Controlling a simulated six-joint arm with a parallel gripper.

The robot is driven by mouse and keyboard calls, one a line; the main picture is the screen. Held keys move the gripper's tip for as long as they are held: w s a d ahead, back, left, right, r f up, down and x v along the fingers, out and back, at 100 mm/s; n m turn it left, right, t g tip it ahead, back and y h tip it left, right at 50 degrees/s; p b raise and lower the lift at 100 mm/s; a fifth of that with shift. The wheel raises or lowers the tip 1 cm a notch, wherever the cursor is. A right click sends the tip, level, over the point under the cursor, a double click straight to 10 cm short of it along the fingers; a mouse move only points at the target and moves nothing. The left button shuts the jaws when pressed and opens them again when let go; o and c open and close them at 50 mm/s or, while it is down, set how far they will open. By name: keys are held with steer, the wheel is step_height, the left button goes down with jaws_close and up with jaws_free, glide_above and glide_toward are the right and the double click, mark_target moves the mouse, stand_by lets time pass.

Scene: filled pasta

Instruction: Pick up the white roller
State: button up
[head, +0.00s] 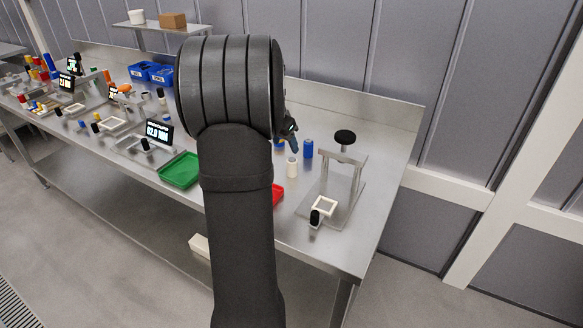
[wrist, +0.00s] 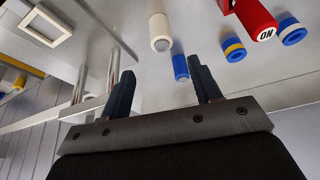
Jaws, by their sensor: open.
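The white roller (head: 292,167) stands upright on the steel table, right of my arm in the head view. In the wrist view the white roller (wrist: 160,30) shows at the top centre, ahead of the fingertips. My gripper (wrist: 162,72) is open, with its two dark fingers apart and nothing held between them. In the head view, part of my gripper (head: 291,133) shows above and behind the roller; the rest is hidden by my arm. The fingers do not appear to touch the roller.
A blue cylinder (head: 308,149) stands close to the roller, and also shows in the wrist view (wrist: 180,67). A metal press stand (head: 357,178) with a white square frame (head: 324,207) is to the right.

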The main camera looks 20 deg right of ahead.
mark_target(292, 159)
steer(key=x, duration=0.7)
steer(key=shift+w+d+f, duration=0.1)
steer(key=shift+d+f, duration=0.05)
steer(key=shift+f, duration=0.1)
steer(key=x, duration=0.5)
steer(key=shift+f, duration=0.1)
steer(key=c, duration=1.1)
